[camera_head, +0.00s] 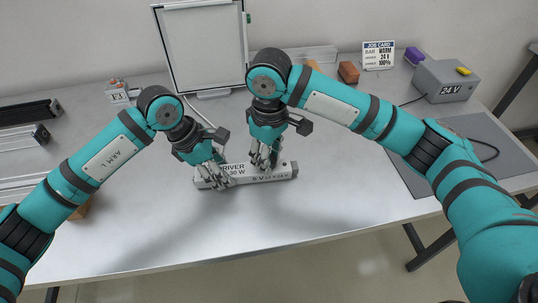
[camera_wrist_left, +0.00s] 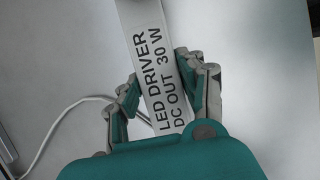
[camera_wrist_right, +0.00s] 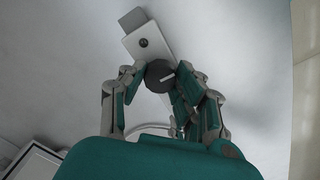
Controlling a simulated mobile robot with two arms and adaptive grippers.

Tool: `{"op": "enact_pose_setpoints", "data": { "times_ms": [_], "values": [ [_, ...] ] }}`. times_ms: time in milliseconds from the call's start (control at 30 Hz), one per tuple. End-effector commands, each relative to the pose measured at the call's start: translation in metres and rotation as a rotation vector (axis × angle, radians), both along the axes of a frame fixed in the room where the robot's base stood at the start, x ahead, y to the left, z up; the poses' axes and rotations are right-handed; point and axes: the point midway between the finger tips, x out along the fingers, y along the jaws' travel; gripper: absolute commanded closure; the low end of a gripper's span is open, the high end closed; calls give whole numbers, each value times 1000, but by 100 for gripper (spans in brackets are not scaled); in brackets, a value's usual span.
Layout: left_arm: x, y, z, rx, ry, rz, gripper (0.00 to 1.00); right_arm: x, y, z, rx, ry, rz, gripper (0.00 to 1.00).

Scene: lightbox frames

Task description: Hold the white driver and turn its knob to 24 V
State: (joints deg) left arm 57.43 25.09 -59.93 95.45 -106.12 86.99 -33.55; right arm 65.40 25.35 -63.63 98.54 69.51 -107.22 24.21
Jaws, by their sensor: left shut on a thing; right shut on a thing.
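The white driver (camera_head: 245,173) lies on the table in front of the white panel. Its label reads LED DRIVER, 30 W, DC OUT in the left wrist view (camera_wrist_left: 155,75). My left gripper (camera_head: 212,180) is shut across the driver's left part, with fingers on both sides of the body. The round dark knob (camera_wrist_right: 160,76) with a pale pointer line sits on the driver's top. My right gripper (camera_wrist_right: 160,82) is shut on the knob. In the head view my right gripper (camera_head: 264,160) hides the knob. The voltage marks around the knob are not readable.
A framed white panel (camera_head: 203,48) stands behind the driver. A job card (camera_head: 378,55) reads 24 V, near a grey box marked 24 V (camera_head: 444,82). A grey mat (camera_head: 430,150) lies at right, and dark rails (camera_head: 28,113) at left. The front table is clear.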

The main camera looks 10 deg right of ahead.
Motion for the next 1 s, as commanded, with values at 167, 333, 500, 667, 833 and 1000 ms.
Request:
{"op": "enact_pose_setpoints", "data": {
  "times_ms": [167,333,500,667,833,1000],
  "values": [
    [0,0,0,1,1,1,100,0,0,1,2,-3,168,100],
    [0,0,-1,2,1,1,100,0,0,1,1,-3,329,100],
    [0,0,-1,2,2,0,100,0,0,1,0,-3,482,100],
    [0,1,-1,2,2,0,100,1,0,1,1,-4,606,100],
    [0,1,-1,2,2,0,100,1,0,1,1,-4,708,100],
    [0,1,-1,3,2,-1,100,1,0,1,1,-4,775,100]
  ]
}}
